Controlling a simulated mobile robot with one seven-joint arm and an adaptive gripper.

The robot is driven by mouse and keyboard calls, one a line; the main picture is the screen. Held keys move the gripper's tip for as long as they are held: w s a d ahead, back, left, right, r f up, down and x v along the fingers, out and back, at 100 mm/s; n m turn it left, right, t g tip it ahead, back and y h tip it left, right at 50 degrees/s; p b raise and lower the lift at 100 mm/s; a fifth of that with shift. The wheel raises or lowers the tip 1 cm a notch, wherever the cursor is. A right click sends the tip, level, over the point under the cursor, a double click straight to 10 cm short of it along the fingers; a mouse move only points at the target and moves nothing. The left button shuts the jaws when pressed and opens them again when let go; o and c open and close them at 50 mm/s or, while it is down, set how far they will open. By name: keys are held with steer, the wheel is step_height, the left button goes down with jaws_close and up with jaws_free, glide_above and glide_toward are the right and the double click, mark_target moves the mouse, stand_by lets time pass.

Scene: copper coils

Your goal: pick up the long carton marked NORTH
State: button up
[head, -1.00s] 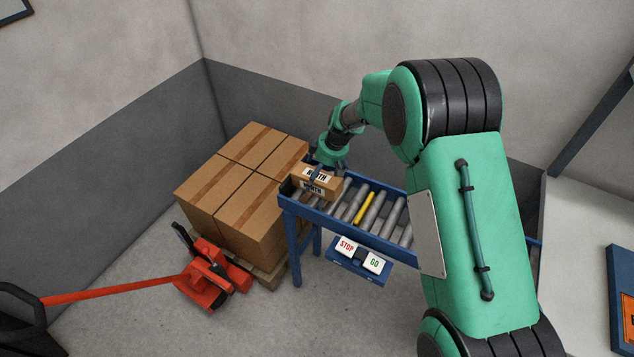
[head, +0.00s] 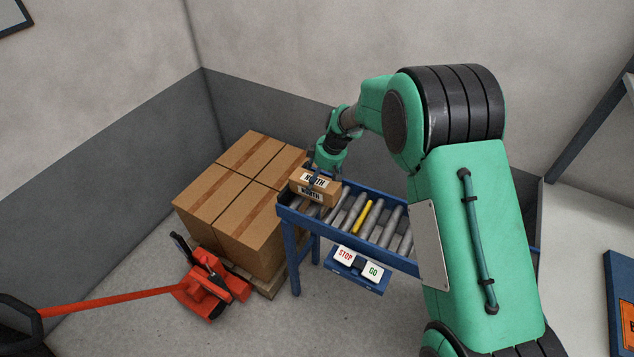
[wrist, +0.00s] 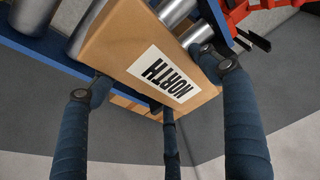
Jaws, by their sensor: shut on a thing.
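The long brown carton marked NORTH (head: 308,190) is at the left end of the roller conveyor, with white labels on its top and side. My gripper (head: 318,176) is on it from above. In the wrist view the carton (wrist: 112,47) lies between the fingers of my gripper (wrist: 160,85), and its NORTH label faces the camera. The fingers are shut on it. The carton looks slightly above the rollers, but its underside is hidden, so I cannot tell the gap.
The blue-framed conveyor (head: 350,241) has grey rollers, one yellow roller, and a STOP/GO panel (head: 358,262) in front. Stacked large cartons (head: 235,205) stand on a pallet close at the left. A red pallet jack (head: 205,290) is in front of them. Walls close off the back.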

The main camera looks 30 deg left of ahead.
steer(key=shift+r, duration=0.9)
steer(key=s+d, duration=0.3)
steer(key=s, duration=0.1)
steer(key=s+d+p, duration=0.1)
steer(key=s+d, duration=0.3)
steer(key=s+d+r, duration=0.1)
steer(key=s+d, duration=0.2)
steer(key=s, duration=0.1)
steer(key=shift+d, duration=0.35)
